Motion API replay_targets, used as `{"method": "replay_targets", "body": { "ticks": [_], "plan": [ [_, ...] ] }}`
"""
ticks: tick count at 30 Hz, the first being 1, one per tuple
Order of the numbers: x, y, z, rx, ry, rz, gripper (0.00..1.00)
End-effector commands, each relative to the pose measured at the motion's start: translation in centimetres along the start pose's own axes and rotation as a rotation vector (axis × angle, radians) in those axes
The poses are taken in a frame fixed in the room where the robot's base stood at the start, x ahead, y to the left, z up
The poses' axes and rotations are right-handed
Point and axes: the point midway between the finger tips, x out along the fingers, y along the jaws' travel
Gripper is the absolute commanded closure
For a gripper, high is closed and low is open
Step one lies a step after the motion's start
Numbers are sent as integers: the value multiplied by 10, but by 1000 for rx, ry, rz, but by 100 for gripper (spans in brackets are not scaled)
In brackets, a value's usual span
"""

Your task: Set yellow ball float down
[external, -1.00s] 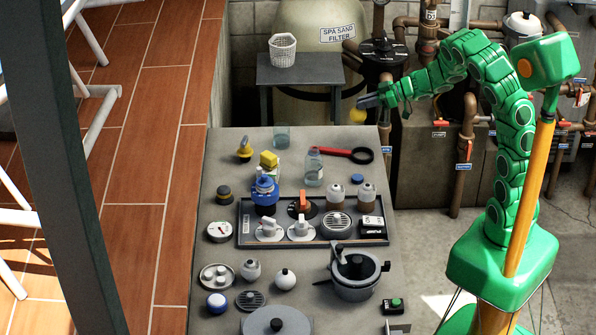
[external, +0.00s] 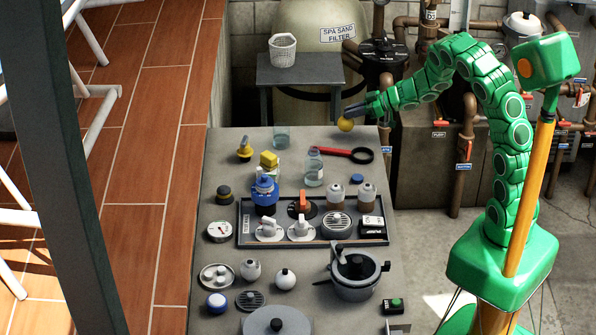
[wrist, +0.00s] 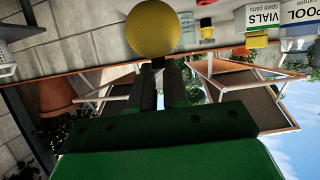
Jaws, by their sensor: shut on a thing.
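The yellow ball float (external: 345,124) is at the tips of my gripper (external: 350,114), near the far right edge of the grey bench. In the wrist view the yellow ball (wrist: 160,27) sits just beyond the two dark fingers of my gripper (wrist: 158,68), which are close together on a dark stub below the ball. I cannot tell from the external view whether the ball touches the bench top (external: 300,140).
A red-handled magnifier (external: 348,154) lies just below the ball in the picture. A clear jar (external: 282,137) and a glass bottle (external: 313,170) stand to the left. A grey side table (external: 300,68) with a white basket (external: 283,50) stands behind the bench.

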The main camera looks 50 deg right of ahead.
Motion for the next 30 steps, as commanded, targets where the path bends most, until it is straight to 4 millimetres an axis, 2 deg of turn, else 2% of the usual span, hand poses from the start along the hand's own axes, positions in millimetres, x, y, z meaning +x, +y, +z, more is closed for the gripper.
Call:
{"method": "replay_targets", "body": {
  "ticks": [3, 7, 20, 21, 25, 30],
  "plan": [
    [6, -1, 16, 4, -2, -2, 100],
    [10, -1, 25, 1, 0, -1, 100],
    [12, -1, 30, -1, 1, -1, 100],
    [12, -1, 29, -2, 1, -1, 81],
    [12, -1, 29, -2, 1, -1, 61],
    [12, -1, 29, -1, 1, -1, 60]
  ]
}}
